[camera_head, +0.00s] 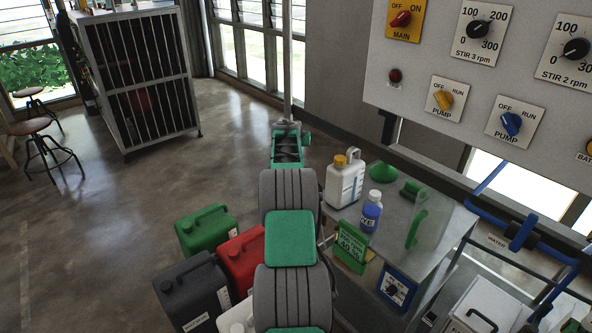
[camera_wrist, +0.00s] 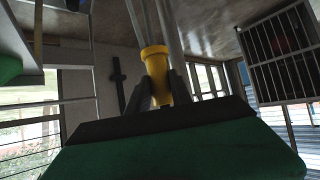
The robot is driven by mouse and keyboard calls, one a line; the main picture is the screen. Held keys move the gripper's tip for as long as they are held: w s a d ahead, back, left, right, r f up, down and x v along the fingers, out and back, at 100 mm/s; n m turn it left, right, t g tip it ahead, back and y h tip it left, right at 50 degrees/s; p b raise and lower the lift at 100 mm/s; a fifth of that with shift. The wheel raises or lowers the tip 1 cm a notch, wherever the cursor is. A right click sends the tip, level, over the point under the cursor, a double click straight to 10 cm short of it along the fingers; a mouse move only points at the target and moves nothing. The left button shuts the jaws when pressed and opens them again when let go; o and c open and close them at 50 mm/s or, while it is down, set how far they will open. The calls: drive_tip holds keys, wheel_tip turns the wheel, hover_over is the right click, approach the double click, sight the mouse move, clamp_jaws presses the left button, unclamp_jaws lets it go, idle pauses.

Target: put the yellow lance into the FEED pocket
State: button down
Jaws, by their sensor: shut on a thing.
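The yellow lance (camera_wrist: 155,62) shows in the wrist view as a yellow flared cylinder between the dark fingers of my gripper (camera_wrist: 160,88). My gripper is shut on it. Grey tubes rise behind the yellow part in that view. In the head view my gripper (camera_head: 286,127) is beyond my green wrist, above open floor left of the bench. A thin grey upright tube (camera_head: 287,65) rises from it there; the yellow part is hidden. I cannot make out a pocket marked FEED. A WATER label (camera_head: 497,243) is on the blue-framed rack at right.
The bench (camera_head: 438,238) holds a white jug (camera_head: 345,178), a blue bottle (camera_head: 371,212) and green funnels. Green (camera_head: 206,229), red (camera_head: 243,258) and black cans stand on the floor. The control panel (camera_head: 480,75) overhangs at right.

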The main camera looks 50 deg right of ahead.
wheel_tip(320, 180, up, 26)
drive_tip(key=p, duration=1.6)
drive_tip(key=shift+f, duration=0.2)
